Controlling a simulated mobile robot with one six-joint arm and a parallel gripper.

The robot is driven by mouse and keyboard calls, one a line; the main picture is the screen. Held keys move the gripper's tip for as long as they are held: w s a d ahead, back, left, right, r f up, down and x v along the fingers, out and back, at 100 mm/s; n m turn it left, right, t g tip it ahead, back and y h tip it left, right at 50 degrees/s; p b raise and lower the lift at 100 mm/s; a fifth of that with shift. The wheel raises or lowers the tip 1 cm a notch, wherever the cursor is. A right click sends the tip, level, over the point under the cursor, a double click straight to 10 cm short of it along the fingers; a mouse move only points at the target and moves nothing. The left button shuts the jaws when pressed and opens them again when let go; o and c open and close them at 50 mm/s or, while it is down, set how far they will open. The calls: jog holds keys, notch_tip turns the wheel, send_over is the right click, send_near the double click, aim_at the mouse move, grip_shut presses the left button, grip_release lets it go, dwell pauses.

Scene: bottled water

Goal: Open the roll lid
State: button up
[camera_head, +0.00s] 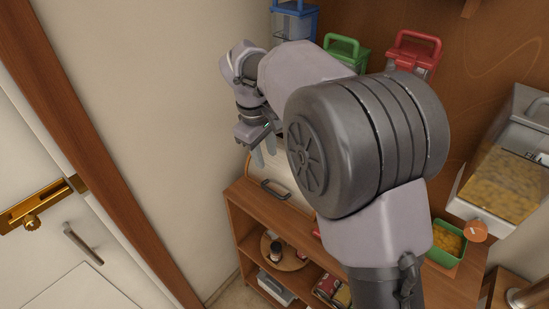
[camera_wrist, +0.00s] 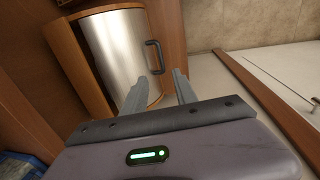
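The roll lid (camera_wrist: 122,45) is a smooth silvery curved panel set in a wooden box in the wrist view, and it appears closed. Its dark handle (camera_wrist: 155,58) is near the lid's edge. In the head view the pale lid (camera_head: 291,168) is partly hidden behind my arm, with the handle (camera_head: 275,189) low on its front. My gripper (camera_head: 263,158) is above and slightly left of the handle. In the wrist view, my gripper (camera_wrist: 161,78) has its fingers apart with nothing between them. The handle lies beyond the fingertips; I see no contact.
The box stands on a wooden shelf unit (camera_head: 235,199) beside a wall. Blue, green (camera_head: 343,49) and red (camera_head: 417,50) lidded containers stand behind. A green food container (camera_head: 446,243) is at right. A white door with a brass latch (camera_head: 32,222) is at left.

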aim_at(274, 193)
jog(key=f+b, duration=0.2)
jog(key=f, duration=0.3)
jog(key=w+d+f+b, duration=0.1)
jog(key=f+b, duration=0.1)
jog(key=f, duration=0.4)
jog(key=w+d+f+b, duration=0.1)
jog(key=f+b, duration=0.2)
jog(key=f, duration=0.2)
jog(key=shift+w+f, duration=0.15)
jog(key=shift+f, duration=0.25)
grip_shut()
